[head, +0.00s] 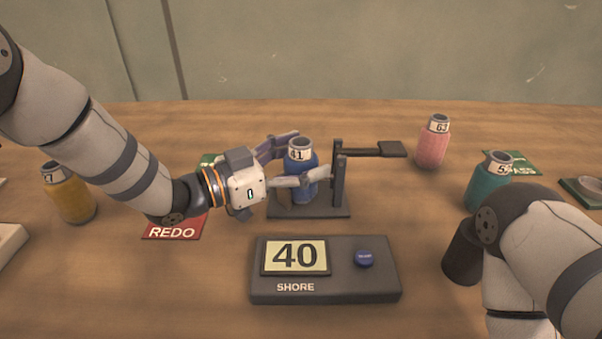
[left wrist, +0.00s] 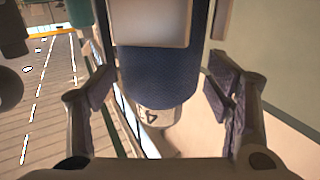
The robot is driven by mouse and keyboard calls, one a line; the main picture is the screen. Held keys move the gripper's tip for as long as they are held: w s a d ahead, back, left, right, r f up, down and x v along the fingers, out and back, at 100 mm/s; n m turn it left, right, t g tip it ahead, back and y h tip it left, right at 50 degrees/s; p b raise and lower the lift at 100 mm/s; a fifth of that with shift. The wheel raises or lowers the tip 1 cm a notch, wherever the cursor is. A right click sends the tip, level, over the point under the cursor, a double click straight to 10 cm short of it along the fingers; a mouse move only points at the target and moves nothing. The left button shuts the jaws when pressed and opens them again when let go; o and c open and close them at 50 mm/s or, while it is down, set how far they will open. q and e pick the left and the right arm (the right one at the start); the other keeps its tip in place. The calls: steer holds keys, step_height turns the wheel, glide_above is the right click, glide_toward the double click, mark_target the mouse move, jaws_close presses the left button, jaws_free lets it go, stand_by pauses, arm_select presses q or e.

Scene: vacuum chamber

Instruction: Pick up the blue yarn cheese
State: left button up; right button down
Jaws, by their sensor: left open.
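The blue yarn cheese (head: 299,186), a blue cylinder with a grey core and a label reading 41, stands upright on the dark base of a stand (head: 335,212). My left gripper (head: 300,163) reaches in from the left with its fingers open, one on the far side and one across the near side of the cheese. In the left wrist view, the blue cheese (left wrist: 155,75) lies between the spread fingers (left wrist: 162,95), with visible gaps beside it. A pale block covers part of it there. My right arm is at the lower right; its fingers do not show.
The stand's post (head: 338,180) and its side arm (head: 375,151) rise close right of the cheese. A display box (head: 325,284) reading 40 is in front. Yellow (head: 70,198), pink (head: 431,150) and teal (head: 486,187) cheeses stand apart. A red REDO card (head: 172,231) lies left.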

arm_select(q)
steer(key=c, duration=1.4)
steer(key=shift+r, duration=0.15)
steer(key=shift+c, duration=0.2)
